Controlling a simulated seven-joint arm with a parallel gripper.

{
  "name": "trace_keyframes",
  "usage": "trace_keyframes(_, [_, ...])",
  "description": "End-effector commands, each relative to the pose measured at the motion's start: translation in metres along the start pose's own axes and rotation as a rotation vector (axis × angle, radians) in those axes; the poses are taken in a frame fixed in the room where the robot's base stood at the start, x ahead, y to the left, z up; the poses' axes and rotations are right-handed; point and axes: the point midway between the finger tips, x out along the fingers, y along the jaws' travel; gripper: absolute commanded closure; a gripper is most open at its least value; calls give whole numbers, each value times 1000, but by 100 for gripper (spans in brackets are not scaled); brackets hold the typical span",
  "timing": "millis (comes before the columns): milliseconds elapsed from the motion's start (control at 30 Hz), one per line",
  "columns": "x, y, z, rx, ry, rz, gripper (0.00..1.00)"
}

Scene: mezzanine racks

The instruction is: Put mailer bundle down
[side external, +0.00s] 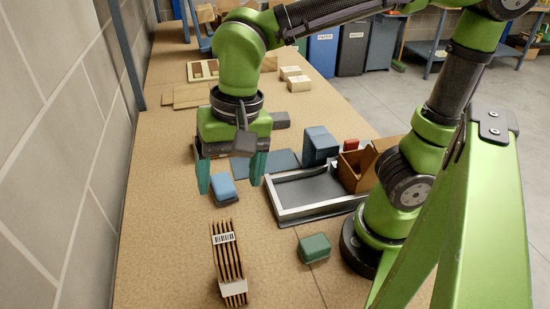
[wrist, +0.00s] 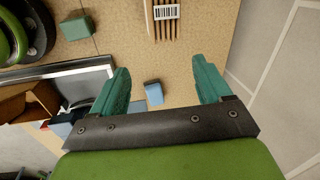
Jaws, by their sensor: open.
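The mailer bundle (side external: 229,262), which I take to be the brown slatted stack with a white barcode label and a white band, rests on the tabletop near the front. Its end also shows at the top of the wrist view (wrist: 166,28). My gripper (side external: 230,187) is open and empty, pointing down behind the bundle and apart from it. In the wrist view its teal fingers (wrist: 160,70) are spread wide. A small blue block with a dark side (side external: 222,187) shows between the fingers; it also appears in the wrist view (wrist: 154,92), seemingly below fingertip level.
A grey tray with a pale rim (side external: 290,213) lies to the right, with a brown open box (side external: 356,168) and a dark blue box (side external: 320,146) behind it. A green block (side external: 314,248) sits front right. A wall runs along the left. Table around the bundle is clear.

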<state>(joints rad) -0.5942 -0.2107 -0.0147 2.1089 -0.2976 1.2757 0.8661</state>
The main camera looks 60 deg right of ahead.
Motion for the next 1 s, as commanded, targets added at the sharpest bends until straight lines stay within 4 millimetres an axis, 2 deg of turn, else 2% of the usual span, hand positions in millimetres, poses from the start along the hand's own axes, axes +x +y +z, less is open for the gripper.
trace_keyframes(33, [-10,17,-18,-24,27,-71,22])
trace_keyframes(200, [-29,67,-58,-186,201,-246,22])
trace_keyframes(300, [-35,89,-70,-258,316,-286,22])
trace_keyframes(400, [-38,103,-77,-305,397,-297,22])
trace_keyframes(533, [-39,109,-80,-333,437,-297,22])
trace_keyframes(1000, [-39,108,-80,-336,435,-296,22])
